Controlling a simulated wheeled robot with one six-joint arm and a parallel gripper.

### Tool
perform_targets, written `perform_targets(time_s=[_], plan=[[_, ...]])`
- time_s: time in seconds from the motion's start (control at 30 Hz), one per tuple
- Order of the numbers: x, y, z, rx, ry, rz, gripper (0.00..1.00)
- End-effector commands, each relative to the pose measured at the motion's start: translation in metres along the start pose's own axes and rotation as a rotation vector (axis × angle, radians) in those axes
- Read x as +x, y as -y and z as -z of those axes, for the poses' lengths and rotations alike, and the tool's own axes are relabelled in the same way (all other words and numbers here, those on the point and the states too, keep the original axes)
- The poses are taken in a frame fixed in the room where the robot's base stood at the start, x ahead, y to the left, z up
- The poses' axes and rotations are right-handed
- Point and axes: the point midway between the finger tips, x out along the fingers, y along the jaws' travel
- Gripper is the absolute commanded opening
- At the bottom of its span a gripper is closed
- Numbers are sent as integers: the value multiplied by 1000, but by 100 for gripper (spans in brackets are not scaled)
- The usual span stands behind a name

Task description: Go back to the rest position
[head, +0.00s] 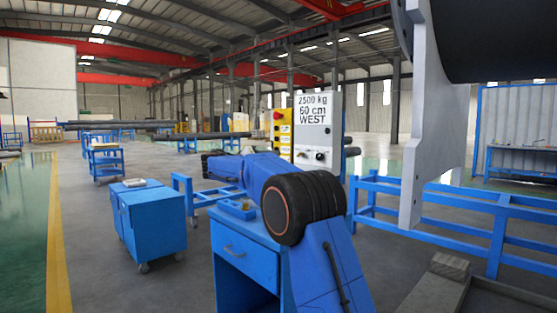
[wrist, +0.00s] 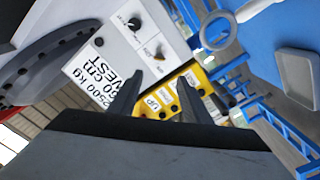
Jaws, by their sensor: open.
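My gripper (wrist: 158,92) shows in the wrist view as two dark fingers standing apart, with nothing held between them. Beyond the fingers are the grey control box (wrist: 138,45), lettered 2500 kg 60 cm WEST, and its yellow button panel (wrist: 165,104). I cannot tell whether the fingers touch either. In the head view my blue arm with its black joint fills the middle foreground. The control box (head: 317,125) and yellow panel (head: 282,132) stand behind it. The gripper's fingers cannot be made out there.
A blue cabinet (head: 245,252) stands close beside my arm, with a small tray (head: 237,209) on top. Another blue cabinet (head: 152,222) is left of it. A grey flange plate (head: 435,120) and blue railing (head: 455,208) stand right. Open floor (head: 95,270) lies left.

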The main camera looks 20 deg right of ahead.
Motion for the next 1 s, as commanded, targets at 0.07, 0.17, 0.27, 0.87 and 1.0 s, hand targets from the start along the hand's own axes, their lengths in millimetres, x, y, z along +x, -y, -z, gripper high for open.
perform_targets(time_s=[0.07,0.17,0.27,0.87,1.0], plan=[[-8,0,0,1,-1,1,44],[-14,0,0,1,0,0,44],[-16,0,0,1,0,0,44],[-16,-13,-15,-17,31,36,44],[-18,-35,-51,-57,94,114,44]])
